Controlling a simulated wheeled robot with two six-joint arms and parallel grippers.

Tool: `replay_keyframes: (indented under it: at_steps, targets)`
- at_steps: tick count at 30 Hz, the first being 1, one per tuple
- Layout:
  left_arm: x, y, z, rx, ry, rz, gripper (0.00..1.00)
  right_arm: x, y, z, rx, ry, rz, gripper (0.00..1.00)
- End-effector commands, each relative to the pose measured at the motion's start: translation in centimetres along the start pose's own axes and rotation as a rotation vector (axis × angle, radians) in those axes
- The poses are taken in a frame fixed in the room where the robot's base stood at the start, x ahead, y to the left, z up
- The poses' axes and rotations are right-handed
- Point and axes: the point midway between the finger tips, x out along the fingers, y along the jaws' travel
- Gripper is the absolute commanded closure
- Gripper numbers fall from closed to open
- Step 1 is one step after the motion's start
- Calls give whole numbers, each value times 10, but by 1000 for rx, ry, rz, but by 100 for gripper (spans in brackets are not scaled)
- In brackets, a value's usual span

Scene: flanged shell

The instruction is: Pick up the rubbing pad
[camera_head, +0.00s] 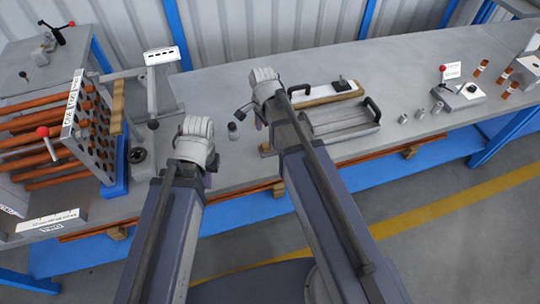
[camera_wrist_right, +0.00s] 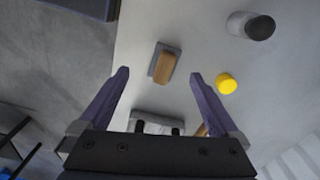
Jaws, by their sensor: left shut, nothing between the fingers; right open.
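The rubbing pad, a small block with a grey base and a tan wooden top (camera_wrist_right: 165,66), lies on the light grey bench top in the right wrist view. The pad shows between and just beyond the fingertips, and nothing is held. In the head view my right gripper (camera_head: 259,122) is mostly hidden under its wrist. My left gripper (camera_head: 211,163) is shut and empty over the bench's front part.
A yellow-capped piece (camera_wrist_right: 227,84) and a grey cylinder with a black end (camera_wrist_right: 250,26) lie right of the pad. A plate with black handles (camera_head: 345,122) sits right of my right arm. A rack of copper-coloured rods (camera_head: 75,125) stands left.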

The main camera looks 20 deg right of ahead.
Motion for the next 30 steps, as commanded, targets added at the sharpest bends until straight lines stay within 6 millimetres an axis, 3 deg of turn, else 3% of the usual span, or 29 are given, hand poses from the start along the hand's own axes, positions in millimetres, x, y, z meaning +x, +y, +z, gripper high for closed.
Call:
replay_keyframes:
  at_steps: [1, 7, 13, 21, 30]
  targets:
    - [9, 1, -1, 0, 0, 0, 100, 9, -6, -7, 67, -3, -3, 3]
    - [14, 1, -1, 0, 0, 0, 100, 14, -11, -18, 209, -9, -8, 3]
    - [18, 2, -1, 0, 0, 0, 100, 18, -10, -18, 216, -10, -8, 3]
    - [41, 4, -2, 0, 0, 0, 100, 41, -10, -18, 214, -10, -8, 3]
    - [46, 4, -3, 0, 0, 0, 100, 47, -10, -18, 213, -10, -8, 3]
